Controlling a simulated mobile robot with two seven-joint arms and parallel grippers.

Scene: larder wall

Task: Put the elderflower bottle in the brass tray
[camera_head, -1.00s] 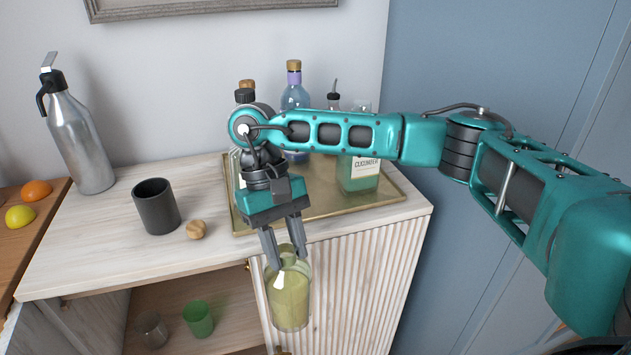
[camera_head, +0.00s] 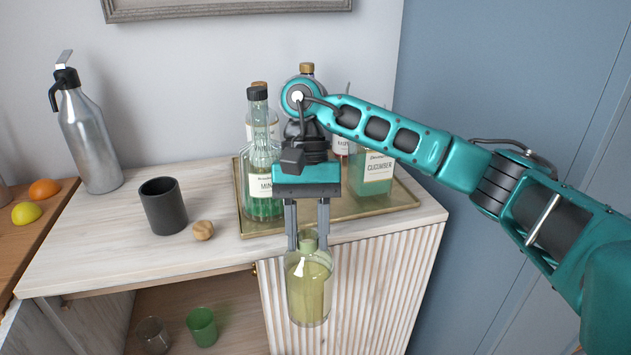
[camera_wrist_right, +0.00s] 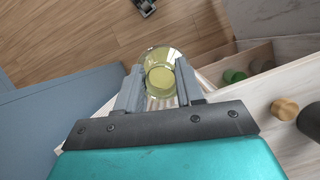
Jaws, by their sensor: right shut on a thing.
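My right gripper (camera_head: 307,228) is shut on a bottle of yellow-green liquid (camera_head: 309,288), which I take to be the elderflower bottle; its label is not in sight. The bottle hangs upright in front of the cabinet's ribbed door, below the counter top. It also shows between the fingers (camera_wrist_right: 157,88) in the right wrist view. The brass tray (camera_head: 402,196) lies on the counter behind the gripper and holds several bottles. A bottle labelled MINT (camera_head: 262,185) stands at its left, and a green one labelled CUCUMBER (camera_head: 374,183) at its right. My left gripper is not in view.
A silver siphon (camera_head: 88,140) is at the back left. My arm hides part of the tray.

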